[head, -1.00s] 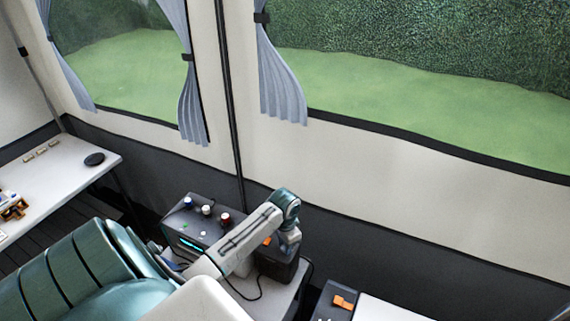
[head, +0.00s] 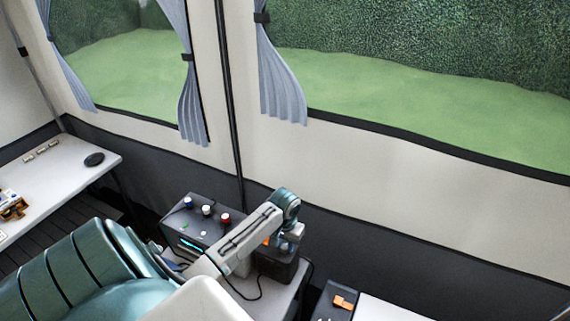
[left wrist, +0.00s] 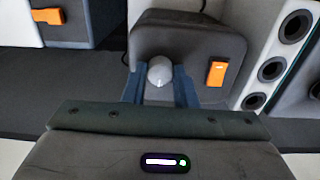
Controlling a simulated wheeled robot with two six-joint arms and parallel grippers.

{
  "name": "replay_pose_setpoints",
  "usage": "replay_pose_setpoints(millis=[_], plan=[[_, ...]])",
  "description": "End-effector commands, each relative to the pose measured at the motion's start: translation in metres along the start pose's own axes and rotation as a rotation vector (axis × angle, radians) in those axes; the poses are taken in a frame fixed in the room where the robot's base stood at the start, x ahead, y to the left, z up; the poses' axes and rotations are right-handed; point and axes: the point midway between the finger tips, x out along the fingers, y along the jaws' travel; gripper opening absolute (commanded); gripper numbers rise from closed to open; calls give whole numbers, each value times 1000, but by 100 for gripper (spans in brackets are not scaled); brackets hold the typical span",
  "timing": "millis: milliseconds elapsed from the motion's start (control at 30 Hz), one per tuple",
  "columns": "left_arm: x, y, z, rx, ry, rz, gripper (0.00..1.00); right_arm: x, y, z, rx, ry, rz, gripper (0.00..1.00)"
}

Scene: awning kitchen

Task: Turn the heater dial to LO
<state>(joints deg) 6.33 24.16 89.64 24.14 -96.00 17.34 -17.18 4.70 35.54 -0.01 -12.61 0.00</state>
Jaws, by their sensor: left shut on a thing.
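The heater looks to be the dark box (head: 275,263) with an orange switch, right of the knob box in the head view. It also fills the upper middle of the left wrist view (left wrist: 185,40). Its pale round dial (left wrist: 160,71) sits between the two blue fingers of my left gripper (left wrist: 160,88), which is shut on it. An orange switch (left wrist: 216,73) is to the right of the dial. In the head view my left gripper (head: 290,246) is over the heater and hides the dial. No LO marking is readable. My right gripper is not in view.
A grey box (head: 192,225) with blue, white and red knobs stands close left of the heater. Round dark openings (left wrist: 272,68) show at the right in the wrist view. Another orange-switched box (head: 337,300) is at the lower right. A cable (head: 245,293) lies in front.

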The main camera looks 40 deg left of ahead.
Motion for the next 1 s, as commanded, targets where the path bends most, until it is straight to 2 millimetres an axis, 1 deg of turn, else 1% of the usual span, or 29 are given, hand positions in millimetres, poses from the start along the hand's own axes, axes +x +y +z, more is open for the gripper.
replay_pose_setpoints(millis=[367, 400, 467, 500, 733, 833, 933, 1000], plan=[[-1, 0, -1, -2, 2, -1, 2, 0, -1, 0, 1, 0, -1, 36], [-1, 0, -1, -2, 2, -1, 33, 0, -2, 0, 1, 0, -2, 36], [-1, 0, -1, -2, 2, 0, 45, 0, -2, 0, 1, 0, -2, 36], [-1, 0, 0, -2, 2, 0, 48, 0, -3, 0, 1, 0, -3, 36], [0, 0, 0, -2, 1, 0, 48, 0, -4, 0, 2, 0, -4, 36], [-4, 0, -1, -2, 2, 0, 48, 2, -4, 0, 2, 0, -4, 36], [-15, -1, -2, -2, 5, -1, 48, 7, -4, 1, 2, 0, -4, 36], [-27, -1, -1, 0, 6, -2, 48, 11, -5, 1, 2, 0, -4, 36]])
